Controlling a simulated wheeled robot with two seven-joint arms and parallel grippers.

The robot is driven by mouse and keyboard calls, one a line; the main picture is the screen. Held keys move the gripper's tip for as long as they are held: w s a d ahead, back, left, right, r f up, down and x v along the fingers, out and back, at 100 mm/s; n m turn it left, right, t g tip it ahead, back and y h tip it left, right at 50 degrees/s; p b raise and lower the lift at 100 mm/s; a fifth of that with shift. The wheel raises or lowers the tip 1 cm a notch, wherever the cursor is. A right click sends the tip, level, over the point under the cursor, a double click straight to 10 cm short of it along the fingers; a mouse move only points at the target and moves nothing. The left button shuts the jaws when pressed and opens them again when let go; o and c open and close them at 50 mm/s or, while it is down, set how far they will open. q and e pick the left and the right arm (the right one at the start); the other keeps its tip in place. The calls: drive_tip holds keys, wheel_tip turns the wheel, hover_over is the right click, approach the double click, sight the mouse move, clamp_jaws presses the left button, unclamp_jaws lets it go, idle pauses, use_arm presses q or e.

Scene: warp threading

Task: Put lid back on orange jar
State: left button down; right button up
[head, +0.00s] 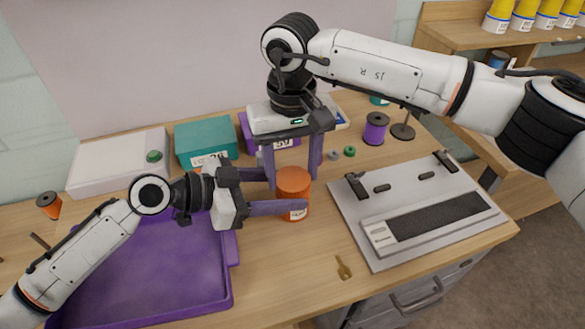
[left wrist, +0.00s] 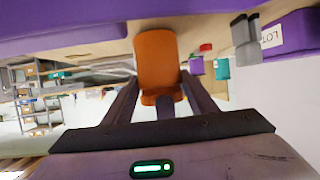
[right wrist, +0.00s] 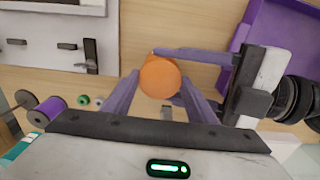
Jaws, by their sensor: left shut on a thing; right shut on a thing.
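The orange jar (head: 294,200) stands upright on the wooden table, with a white label low on its side; it also shows in the left wrist view (left wrist: 157,60). Its orange lid (head: 293,176) is at the top of the jar, seen as a round disc in the right wrist view (right wrist: 159,77). I cannot tell whether it is fully seated. My left gripper (head: 290,193) reaches in level from the left and is shut on the jar. My right gripper (head: 293,170) points down from above, its fingers shut on either side of the lid.
A purple tray (head: 222,295) lies at left front. A grey board with a dark strip (head: 365,235) is at right. A brass key-like piece (head: 343,268) lies in front. A purple spool (head: 375,128), green box (head: 205,140) and white box (head: 115,165) stand behind.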

drive_tip(key=m, duration=0.3)
drive_tip(key=o, duration=1.2)
drive_tip(key=shift+r, duration=2.3)
drive_tip(key=shift+c, duration=0.6)
